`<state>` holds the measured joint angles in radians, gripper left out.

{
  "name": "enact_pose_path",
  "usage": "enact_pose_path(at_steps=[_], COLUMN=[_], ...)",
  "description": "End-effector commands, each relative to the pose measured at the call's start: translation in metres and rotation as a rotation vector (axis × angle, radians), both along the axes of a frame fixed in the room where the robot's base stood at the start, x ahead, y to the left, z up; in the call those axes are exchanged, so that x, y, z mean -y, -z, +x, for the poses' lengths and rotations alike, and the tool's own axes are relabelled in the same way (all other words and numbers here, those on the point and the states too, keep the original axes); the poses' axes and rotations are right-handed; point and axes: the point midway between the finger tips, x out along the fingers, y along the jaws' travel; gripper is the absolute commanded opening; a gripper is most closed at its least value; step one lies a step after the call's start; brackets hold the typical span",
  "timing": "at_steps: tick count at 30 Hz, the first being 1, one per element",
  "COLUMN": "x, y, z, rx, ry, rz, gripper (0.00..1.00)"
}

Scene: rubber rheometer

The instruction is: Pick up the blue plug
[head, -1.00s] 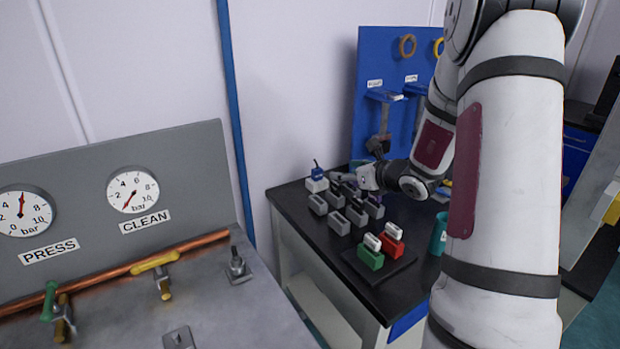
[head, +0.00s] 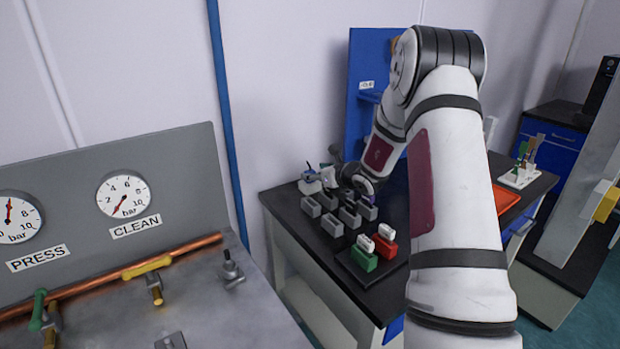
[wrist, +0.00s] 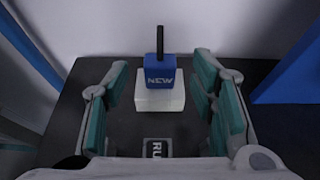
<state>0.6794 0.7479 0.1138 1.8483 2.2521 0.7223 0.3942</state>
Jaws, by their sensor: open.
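The blue plug (wrist: 160,72) carries the label "NEW" and has a dark upright stem. It sits on a white block (wrist: 160,97) on the dark bench, straight ahead in the wrist view. My gripper (wrist: 160,85) is open, with its teal-padded fingers apart to the left and right of the plug and block. The fingers do not visibly touch them. In the head view the plug (head: 309,176) is small at the back left of the bench, with my gripper (head: 322,177) close to its right, partly hiding that area.
Several grey holders (head: 332,224) stand on the bench in front of my gripper. A green block (head: 364,258) and a red block (head: 383,244) with white tops stand on a dark tray nearer. A blue board (head: 362,75) rises behind.

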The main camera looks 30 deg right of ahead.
Motion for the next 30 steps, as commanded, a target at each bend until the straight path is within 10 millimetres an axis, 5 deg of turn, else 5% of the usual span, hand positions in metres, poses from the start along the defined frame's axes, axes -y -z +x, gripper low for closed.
enact_pose_path(at_steps=[10,17,30], x=[0.0,0.0,0.0], y=[0.003,0.003,-0.014], z=[0.007,0.007,0.007], rx=[0.0,-0.001,0.003], ry=[0.0,0.0,0.0], rz=[0.0,0.0,-0.002], gripper=[0.49,0.0,0.0])
